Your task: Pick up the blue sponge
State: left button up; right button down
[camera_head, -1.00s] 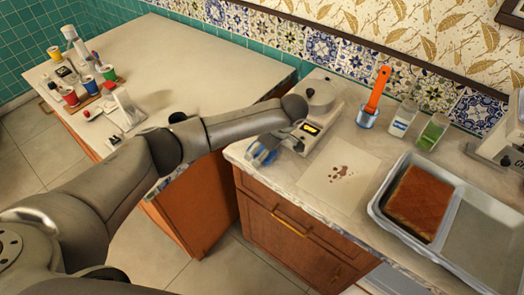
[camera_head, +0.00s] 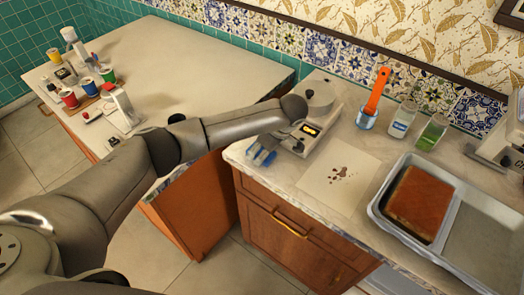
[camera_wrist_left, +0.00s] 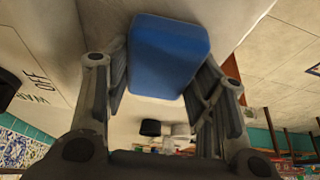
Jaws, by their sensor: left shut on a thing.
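The blue sponge (camera_head: 264,158) is at the left end of the right-hand counter, near its front edge. My left gripper (camera_head: 259,150) is shut on it, reaching in from the left. In the left wrist view, the sponge (camera_wrist_left: 168,52) is a blue block with rounded corners. Its near end sits between the two fingers of my left gripper (camera_wrist_left: 163,80), and its far end sticks out beyond them. I cannot tell whether the sponge touches the counter. My right gripper is not in view.
A grey scale-like device (camera_head: 310,127) stands right beside the gripper. A stained white sheet (camera_head: 338,182) lies to its right, then a metal tray (camera_head: 378,208) with a brown slab (camera_head: 418,203). Jars and an orange-handled tool (camera_head: 375,95) stand behind. The left table (camera_head: 195,60) has bare room.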

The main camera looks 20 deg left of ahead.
pick_arm(q)
jog(key=shift+r, duration=0.15)
notch_tip(320, 180, up, 3)
jog(key=shift+s+d+r+b, duration=0.1)
jog(key=shift+d+r+b, duration=0.05)
jog(key=shift+b, duration=0.5)
jog(key=s+r, duration=0.1)
jog(key=s+d+r, duration=0.1)
jog(key=r, duration=0.1)
jog(key=shift+s+d+r, duration=0.1)
jog(key=shift+s, duration=0.1)
jog(key=s+d+r+p, duration=0.4)
jog(key=s+r+p, duration=0.1)
jog(key=s, duration=0.5)
jog(key=shift+v, duration=0.8)
jog(key=shift+w, duration=0.15)
